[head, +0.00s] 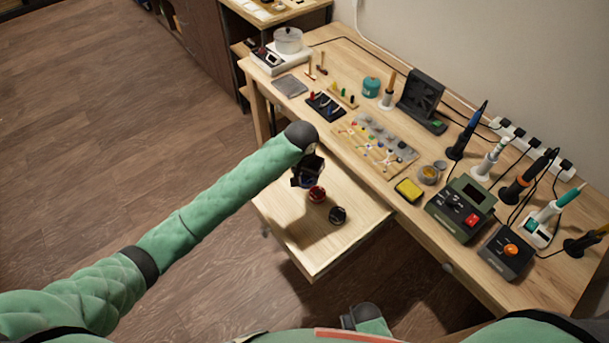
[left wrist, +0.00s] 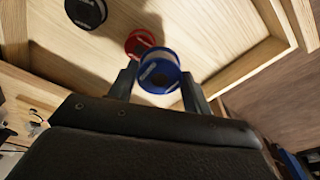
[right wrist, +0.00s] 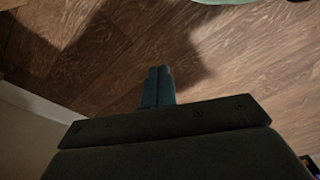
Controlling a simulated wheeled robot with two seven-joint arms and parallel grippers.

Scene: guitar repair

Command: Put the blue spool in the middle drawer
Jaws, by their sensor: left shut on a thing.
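The blue spool (left wrist: 158,74) is between the fingertips of my left gripper (left wrist: 157,88) in the left wrist view, and the gripper is shut on it. In the head view my left gripper (head: 307,172) is over the pulled-out wooden drawer (head: 291,219), and the spool is mostly hidden by it. The drawer holds a red spool (head: 317,194) and a black spool (head: 338,215); both also show in the left wrist view. I cannot tell whether the blue spool touches the drawer floor. My right gripper (right wrist: 157,86) is shut and empty, above the wooden floor.
The workbench above the drawer carries a parts board (head: 375,145), a yellow sponge (head: 409,190), a soldering station (head: 460,209) and several irons in stands. A scale with a pot (head: 288,41) stands at the far left. The drawer's front part is clear.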

